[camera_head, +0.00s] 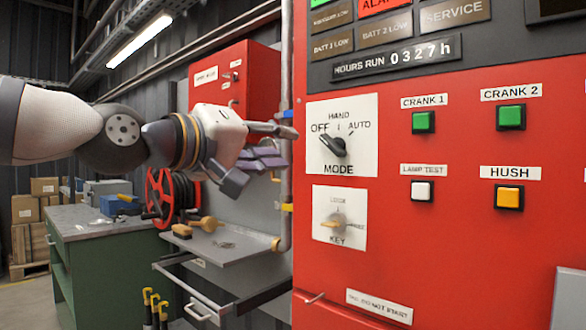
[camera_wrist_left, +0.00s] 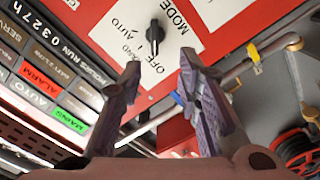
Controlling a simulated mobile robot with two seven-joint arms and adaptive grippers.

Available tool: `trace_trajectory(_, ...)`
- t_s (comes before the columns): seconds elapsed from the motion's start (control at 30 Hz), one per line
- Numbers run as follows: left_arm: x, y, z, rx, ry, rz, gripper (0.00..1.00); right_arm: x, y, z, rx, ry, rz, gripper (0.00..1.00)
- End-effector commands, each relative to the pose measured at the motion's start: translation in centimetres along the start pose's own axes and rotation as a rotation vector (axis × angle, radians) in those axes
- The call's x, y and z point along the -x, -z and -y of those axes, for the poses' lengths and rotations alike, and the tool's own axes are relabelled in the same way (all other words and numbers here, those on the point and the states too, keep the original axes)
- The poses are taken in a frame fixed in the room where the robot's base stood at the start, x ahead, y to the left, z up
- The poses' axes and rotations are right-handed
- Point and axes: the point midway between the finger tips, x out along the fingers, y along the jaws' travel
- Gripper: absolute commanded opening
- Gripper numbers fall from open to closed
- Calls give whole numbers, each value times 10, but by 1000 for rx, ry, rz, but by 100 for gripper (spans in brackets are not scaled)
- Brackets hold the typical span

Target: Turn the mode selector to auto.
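The mode selector is a black knob (camera_head: 333,145) on a white plate (camera_head: 362,170) marked OFF, HAND and AUTO, on the red panel. Its narrow end appears to point up-left toward OFF. My left gripper (camera_head: 288,146) is left of the plate, apart from the knob, with its fingers reaching toward the panel. In the left wrist view the gripper (camera_wrist_left: 160,62) is open and empty, with the knob (camera_wrist_left: 155,34) showing beyond and between its fingertips. My right gripper is in neither view.
A key switch (camera_head: 336,224) sits below the selector. Green crank buttons (camera_head: 423,122), a white lamp test button (camera_head: 422,191) and an orange hush button (camera_head: 509,196) are to the right. A vertical pipe (camera_head: 286,230) runs beside the panel's left edge. A red box (camera_head: 250,75) stands behind the gripper.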

Motion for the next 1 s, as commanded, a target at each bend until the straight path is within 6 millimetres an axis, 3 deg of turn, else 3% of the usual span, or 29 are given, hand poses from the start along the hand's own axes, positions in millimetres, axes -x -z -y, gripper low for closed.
trace_trajectory(0.13, -16, 2, -3, 0, -5, -2, 31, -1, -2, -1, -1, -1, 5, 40)
trace_trajectory(0.4, -86, 0, 0, 1, -3, -1, 31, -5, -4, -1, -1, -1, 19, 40)
trace_trajectory(0.53, -109, 0, 2, 4, -1, 0, 31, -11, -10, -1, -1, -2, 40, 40)
trace_trajectory(0.67, -119, 0, 0, 2, -2, -1, 31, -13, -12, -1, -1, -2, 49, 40)
trace_trajectory(0.9, -120, 2, -4, -1, -6, -4, 31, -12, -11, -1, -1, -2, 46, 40)
trace_trajectory(0.93, -119, 2, -4, -1, -6, -4, 29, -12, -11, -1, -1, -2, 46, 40)
trace_trajectory(1.0, -119, 2, -4, -1, -5, -4, 13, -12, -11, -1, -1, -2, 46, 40)
